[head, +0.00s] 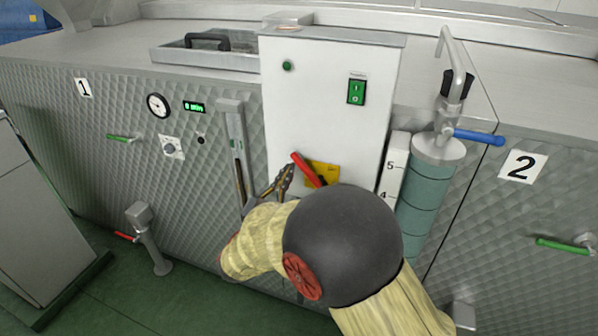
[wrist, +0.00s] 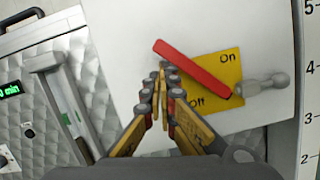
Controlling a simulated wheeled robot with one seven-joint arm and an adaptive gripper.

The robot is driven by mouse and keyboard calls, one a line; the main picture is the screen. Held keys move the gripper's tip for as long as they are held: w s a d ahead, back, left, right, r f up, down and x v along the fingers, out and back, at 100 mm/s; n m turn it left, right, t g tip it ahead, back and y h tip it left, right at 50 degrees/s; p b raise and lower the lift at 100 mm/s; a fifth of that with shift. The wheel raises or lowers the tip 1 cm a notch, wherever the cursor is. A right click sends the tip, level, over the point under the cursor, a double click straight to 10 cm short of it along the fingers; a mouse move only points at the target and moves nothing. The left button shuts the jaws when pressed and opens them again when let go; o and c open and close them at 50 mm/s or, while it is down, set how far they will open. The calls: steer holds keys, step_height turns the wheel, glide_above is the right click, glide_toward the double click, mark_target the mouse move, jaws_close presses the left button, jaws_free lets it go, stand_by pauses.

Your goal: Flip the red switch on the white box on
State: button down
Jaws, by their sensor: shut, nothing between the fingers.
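The white box (head: 325,100) stands upright in the middle of the head view. Low on its front is a yellow plate (head: 328,172), marked "On" at its upper part and "Off" at its lower part in the wrist view (wrist: 222,72). The red switch (head: 306,168) is a bar across this plate, slanting with its free end to the upper left; it also shows in the wrist view (wrist: 190,67). My gripper (head: 288,170) is shut and empty, its fingertips (wrist: 164,72) just below the bar's free end. I cannot tell whether they touch it. My arm hides the plate's lower part in the head view.
A green rocker switch (head: 356,92) and a green lamp (head: 288,66) are higher on the box. A pipe with a blue lever (head: 478,137) stands at right, beside a scale strip (head: 393,165). A vertical sight gauge (head: 236,150) is at left.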

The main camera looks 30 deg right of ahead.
steer(key=r+m+g, duration=0.1)
steer(key=m, duration=0.1)
steer(key=s+d+r+m, duration=0.1)
steer(key=m, duration=0.2)
steer(key=s+d+r+m+g+b, duration=0.1)
steer(key=m, duration=0.2)
steer(key=shift+s+r+g+h, duration=0.15)
steer(key=shift+r+g+h, duration=0.15)
steer(key=shift+r+h, duration=0.1)
steer(key=shift+s+d+r, duration=0.25)
steer(key=shift+s+r, duration=0.05)
steer(key=shift+s, duration=0.05)
steer(key=shift+s, duration=0.1)
steer(key=p, duration=0.3)
glide_toward(301, 163)
steer(key=w+a+r, duration=0.2)
steer(key=a+r, duration=0.1)
steer(key=a, duration=0.1)
steer(key=shift+s, duration=0.15)
